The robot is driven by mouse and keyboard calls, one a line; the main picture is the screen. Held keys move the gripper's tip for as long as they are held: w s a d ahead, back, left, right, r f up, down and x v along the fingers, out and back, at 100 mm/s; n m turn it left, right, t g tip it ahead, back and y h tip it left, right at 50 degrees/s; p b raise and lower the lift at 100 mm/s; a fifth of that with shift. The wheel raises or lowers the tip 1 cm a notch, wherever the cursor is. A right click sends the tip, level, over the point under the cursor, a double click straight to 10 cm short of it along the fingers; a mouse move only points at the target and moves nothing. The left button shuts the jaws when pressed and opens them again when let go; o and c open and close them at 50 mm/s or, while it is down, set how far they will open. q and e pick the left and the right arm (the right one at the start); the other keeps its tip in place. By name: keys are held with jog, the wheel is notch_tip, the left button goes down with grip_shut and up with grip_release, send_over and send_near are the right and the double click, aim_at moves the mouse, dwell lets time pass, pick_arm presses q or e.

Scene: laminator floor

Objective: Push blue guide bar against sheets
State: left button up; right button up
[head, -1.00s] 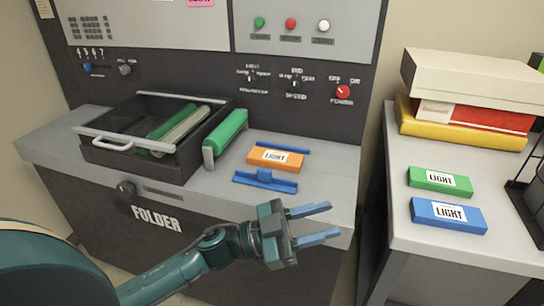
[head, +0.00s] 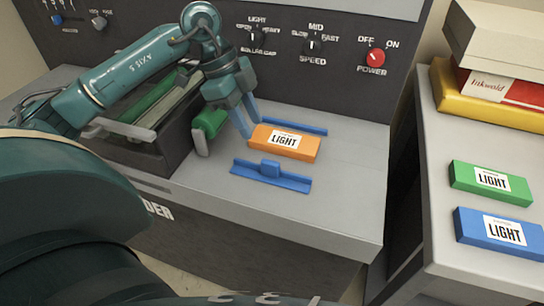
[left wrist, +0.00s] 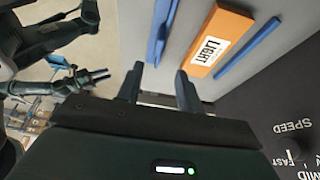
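An orange block labelled LIGHT (head: 258,137) lies on the grey machine top; I see no separate loose sheets. A blue guide bar with a raised knob (head: 270,171) lies in front of it, with a gap between. A thinner blue bar (head: 297,126) runs behind the block. My left gripper (head: 249,123) is open and empty, fingers pointing down near the block's left end. In the left wrist view its fingers (left wrist: 159,78) are apart, with the knobbed bar (left wrist: 161,32) and the block (left wrist: 233,26) beyond them. A dark gripper, probably my right (left wrist: 100,75), shows small there.
A green roller (head: 208,128) and an open dark tray (head: 150,155) stand left of the block. A control panel with a red power knob (head: 376,57) rises behind. A side table at right holds green (head: 463,176) and blue (head: 470,228) LIGHT blocks. The machine top's right part is clear.

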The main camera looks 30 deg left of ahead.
aim_at(270, 161)
pick_arm(q)
jog(key=x, duration=1.2)
jog(key=shift+d, duration=0.2)
jog(key=shift+c, duration=0.6)
grip_shut()
